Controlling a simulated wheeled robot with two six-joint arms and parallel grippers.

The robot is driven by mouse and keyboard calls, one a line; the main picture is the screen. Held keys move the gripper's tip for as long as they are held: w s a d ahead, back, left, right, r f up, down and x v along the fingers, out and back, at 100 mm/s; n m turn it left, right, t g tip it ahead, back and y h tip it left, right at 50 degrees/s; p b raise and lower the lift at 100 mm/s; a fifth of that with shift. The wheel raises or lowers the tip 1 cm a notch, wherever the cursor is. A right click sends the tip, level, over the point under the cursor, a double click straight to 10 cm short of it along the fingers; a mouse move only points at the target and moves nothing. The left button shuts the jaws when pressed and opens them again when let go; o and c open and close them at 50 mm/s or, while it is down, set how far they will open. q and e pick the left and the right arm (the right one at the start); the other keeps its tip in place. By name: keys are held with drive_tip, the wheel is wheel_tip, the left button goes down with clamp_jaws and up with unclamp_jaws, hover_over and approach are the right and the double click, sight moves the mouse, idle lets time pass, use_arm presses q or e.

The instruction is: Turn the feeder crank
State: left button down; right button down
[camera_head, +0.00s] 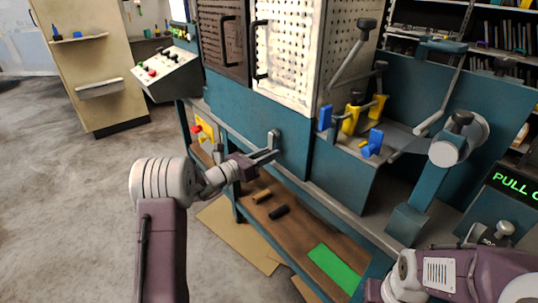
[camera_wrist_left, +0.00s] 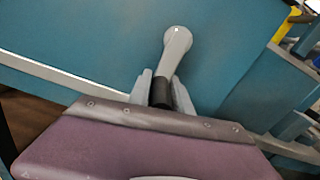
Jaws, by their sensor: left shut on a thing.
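The feeder crank (camera_head: 274,138) is a small grey arm on the front of the teal machine body, below the perforated doors. In the left wrist view the crank (camera_wrist_left: 177,48) tilts up and slightly right, with a round hub at its top end and a dark handle (camera_wrist_left: 160,93) at its lower end. My left gripper (camera_head: 264,156) is at the crank. In the wrist view the fingers of my left gripper (camera_wrist_left: 162,92) stand on both sides of the dark handle and are shut on it. My right arm shows at the lower right; its gripper is not in view.
A wooden lower shelf (camera_head: 300,232) holds dark and tan cylinders and a green sheet (camera_head: 334,268). Blue and yellow clamps (camera_head: 352,118) stand on the machine to the right. A button console (camera_head: 160,70) is at the upper left. The floor at left is open.

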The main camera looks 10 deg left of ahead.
sight(272, 116)
use_arm(q)
drive_tip(key=shift+w+a+r, duration=0.1)
drive_tip(key=shift+w+a, duration=0.05)
drive_tip(key=shift+a, duration=0.1)
